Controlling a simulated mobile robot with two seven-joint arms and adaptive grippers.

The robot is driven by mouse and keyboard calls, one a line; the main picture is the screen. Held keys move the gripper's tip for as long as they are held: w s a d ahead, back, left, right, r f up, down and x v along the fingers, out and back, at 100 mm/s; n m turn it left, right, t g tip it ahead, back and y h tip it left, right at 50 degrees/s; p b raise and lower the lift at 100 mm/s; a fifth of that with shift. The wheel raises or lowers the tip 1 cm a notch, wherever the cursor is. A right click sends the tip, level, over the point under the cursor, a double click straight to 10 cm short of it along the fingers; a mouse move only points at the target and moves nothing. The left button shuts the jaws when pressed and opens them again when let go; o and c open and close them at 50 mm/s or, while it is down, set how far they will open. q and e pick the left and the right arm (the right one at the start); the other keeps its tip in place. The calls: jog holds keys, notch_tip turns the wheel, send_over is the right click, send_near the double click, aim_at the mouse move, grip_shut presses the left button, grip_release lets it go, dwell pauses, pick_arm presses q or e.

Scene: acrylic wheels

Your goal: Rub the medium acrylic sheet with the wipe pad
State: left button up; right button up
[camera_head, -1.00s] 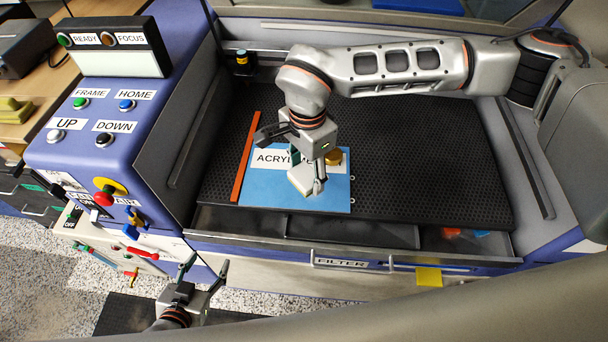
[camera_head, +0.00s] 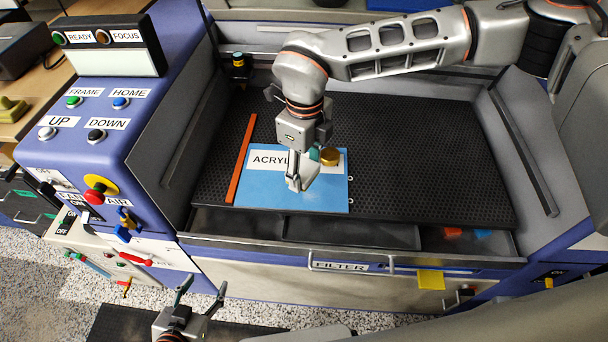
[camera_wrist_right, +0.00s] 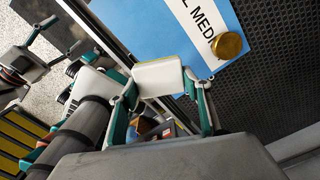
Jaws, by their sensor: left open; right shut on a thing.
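The blue medium acrylic sheet (camera_head: 325,197) lies on the black perforated bed, its white label partly hidden by my right gripper. It also shows in the right wrist view (camera_wrist_right: 168,42), where the label reads "L MED". My right gripper (camera_head: 300,182) is over the sheet's front middle part. It is shut on the cream wipe pad (camera_wrist_right: 158,77), held between its two green-edged fingers. The pad overlaps the sheet's edge in the wrist view; I cannot tell whether they touch. My left gripper (camera_head: 204,286) is open and empty, low in front of the machine.
A brass disc (camera_head: 330,156) sits on the sheet, right of my right gripper. An orange strip (camera_head: 241,160) lies left of the sheet. A front tray (camera_head: 350,233) holds orange and blue scraps at its right. The control panel (camera_head: 90,150) stands left. The bed's right side is clear.

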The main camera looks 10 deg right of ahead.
pick_arm(q)
jog(key=shift+s+f+b, duration=0.4)
jog(key=shift+s+f, duration=0.1)
jog(key=shift+f, duration=0.1)
pick_arm(e)
jog(key=m, duration=0.4)
jog(key=shift+w+f, duration=0.1)
